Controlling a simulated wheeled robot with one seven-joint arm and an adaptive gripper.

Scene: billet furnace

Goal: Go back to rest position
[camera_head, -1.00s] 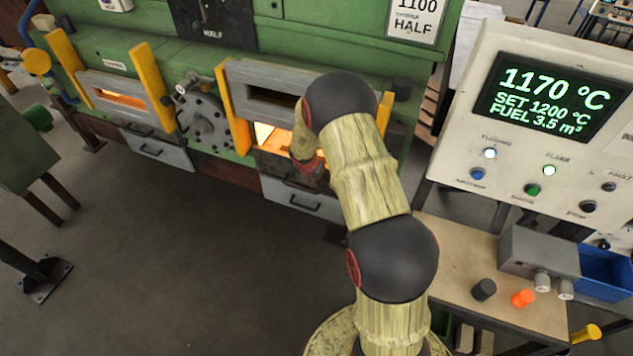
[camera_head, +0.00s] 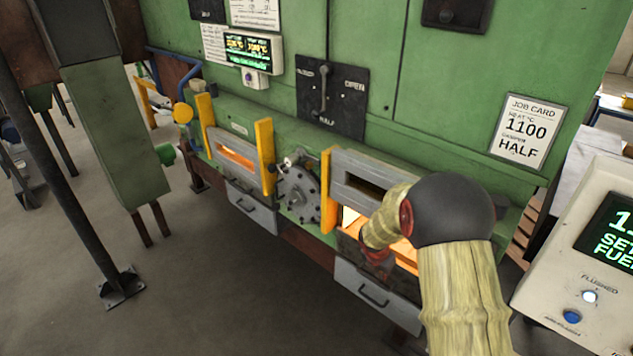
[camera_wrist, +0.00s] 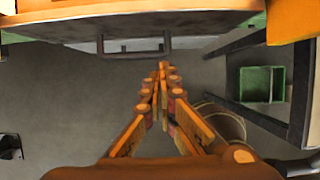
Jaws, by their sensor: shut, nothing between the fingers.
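My gripper (camera_wrist: 162,72) shows in the wrist view with its fingers together and nothing between them. Bare grey floor lies below the fingertips. A drawer front with a bar handle (camera_wrist: 135,52) is just beyond them. In the head view my arm reaches from the lower right towards the glowing right opening (camera_head: 404,250) of the green furnace (camera_head: 420,100). Its wrist end is in front of that opening, and the fingers cannot be made out there.
The furnace's left opening (camera_head: 238,158) also glows. Grey drawers (camera_head: 375,297) sit under the openings. A control panel (camera_head: 590,255) stands at the right, close to my arm. A post (camera_head: 70,180) stands at the left. The floor between is clear.

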